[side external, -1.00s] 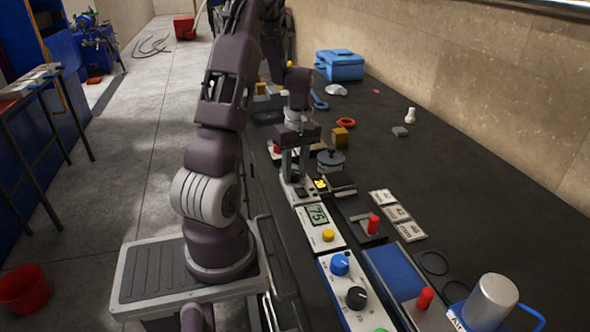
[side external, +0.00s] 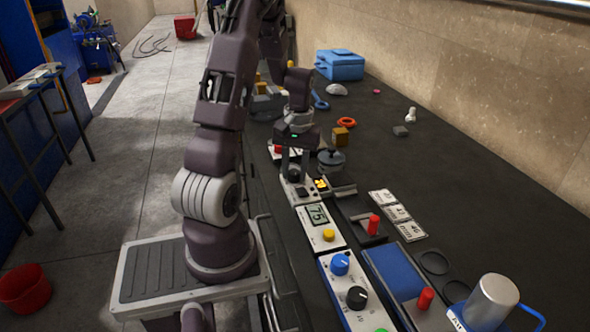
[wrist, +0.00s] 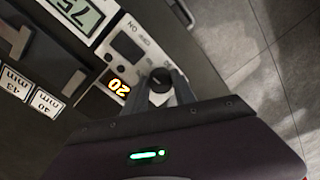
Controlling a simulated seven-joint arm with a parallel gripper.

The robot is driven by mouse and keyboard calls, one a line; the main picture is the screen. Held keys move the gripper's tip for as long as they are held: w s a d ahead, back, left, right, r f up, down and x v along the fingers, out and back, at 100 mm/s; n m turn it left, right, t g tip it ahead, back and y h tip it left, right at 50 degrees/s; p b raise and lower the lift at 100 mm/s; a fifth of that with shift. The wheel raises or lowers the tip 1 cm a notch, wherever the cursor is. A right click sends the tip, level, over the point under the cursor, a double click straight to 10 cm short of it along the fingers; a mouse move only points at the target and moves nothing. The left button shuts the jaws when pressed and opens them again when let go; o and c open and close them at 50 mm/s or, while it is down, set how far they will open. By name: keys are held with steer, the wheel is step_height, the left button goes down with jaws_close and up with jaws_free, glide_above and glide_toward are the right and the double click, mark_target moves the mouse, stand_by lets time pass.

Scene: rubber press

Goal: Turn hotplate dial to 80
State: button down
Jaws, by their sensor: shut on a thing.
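The hotplate's white control panel (wrist: 133,50) shows in the wrist view, with a black dial (wrist: 160,76) on it. A lit yellow display (wrist: 119,87) beside the dial reads 20; it also shows in the side view (side external: 321,184). My gripper (wrist: 156,90) points down and is shut on the black dial. In the side view my gripper (side external: 293,174) is over the white panel, and its fingers partly hide the dial.
A grey lidded pot (side external: 331,160) stands just right of my gripper. A white unit with a display reading 75 (side external: 318,214) and a yellow knob is nearer the camera.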

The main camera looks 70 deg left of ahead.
mark_target(296, 173)
steer(key=shift+m, duration=2)
steer(key=c, duration=1)
jaws_free()
steer(key=shift+c, duration=0.2)
steer(key=shift+r, duration=0.1)
step_height(296, 173, up, 7)
steer(key=shift+w+d+f, duration=0.1)
steer(key=shift+d, duration=0.05)
